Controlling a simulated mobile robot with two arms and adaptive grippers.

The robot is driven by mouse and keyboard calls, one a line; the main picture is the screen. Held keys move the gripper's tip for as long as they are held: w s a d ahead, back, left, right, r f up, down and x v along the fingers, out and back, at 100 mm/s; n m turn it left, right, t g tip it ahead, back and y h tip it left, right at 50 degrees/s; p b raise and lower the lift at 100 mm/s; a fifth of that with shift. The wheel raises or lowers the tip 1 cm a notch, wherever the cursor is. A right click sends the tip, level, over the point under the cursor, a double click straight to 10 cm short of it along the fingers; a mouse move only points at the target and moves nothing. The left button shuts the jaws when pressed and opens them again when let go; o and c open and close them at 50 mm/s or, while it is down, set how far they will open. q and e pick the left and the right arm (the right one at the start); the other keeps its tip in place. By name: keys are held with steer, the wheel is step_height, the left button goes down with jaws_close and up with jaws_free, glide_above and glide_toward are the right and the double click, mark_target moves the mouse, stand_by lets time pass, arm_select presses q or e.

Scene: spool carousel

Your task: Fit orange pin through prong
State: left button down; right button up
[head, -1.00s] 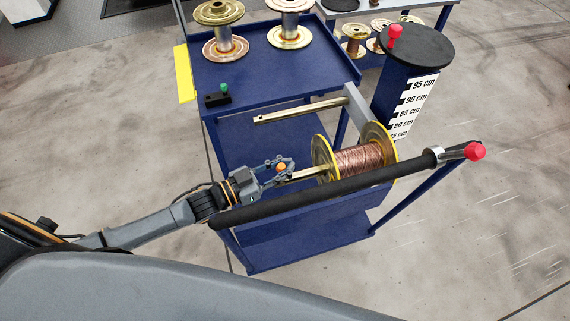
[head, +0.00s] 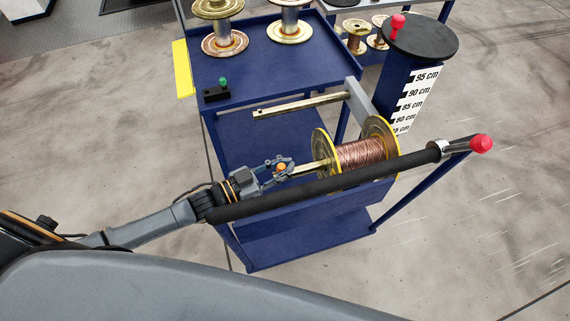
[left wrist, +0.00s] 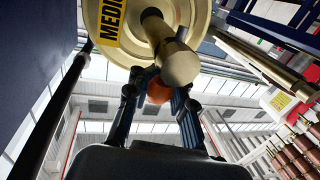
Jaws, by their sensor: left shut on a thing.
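My left gripper (head: 281,166) is shut on the orange pin (head: 282,167), whose round orange head shows between the fingers. It is at the near end of the brass prong (head: 312,168) that carries the copper wire spool (head: 360,154). In the left wrist view the orange head (left wrist: 159,91) sits between the fingertips, just below the rounded prong end (left wrist: 180,64). The spool flange (left wrist: 118,22) with a yellow label is behind it. The pin's shaft is hidden, and I cannot tell whether it is in the prong. My right gripper is not in view.
A black bar (head: 330,187) with a red end knob (head: 481,143) crosses in front of the blue cart. A second, empty prong (head: 300,104) lies behind. A blue post with a height scale (head: 412,100) stands right. Two spools stand on the cart top (head: 262,75).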

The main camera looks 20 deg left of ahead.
arm_select(q)
steer(key=shift+f+b, duration=0.3)
steer(key=shift+f, duration=0.2)
steer(key=c, duration=1.1)
jaws_free()
steer(key=v, duration=1.2)
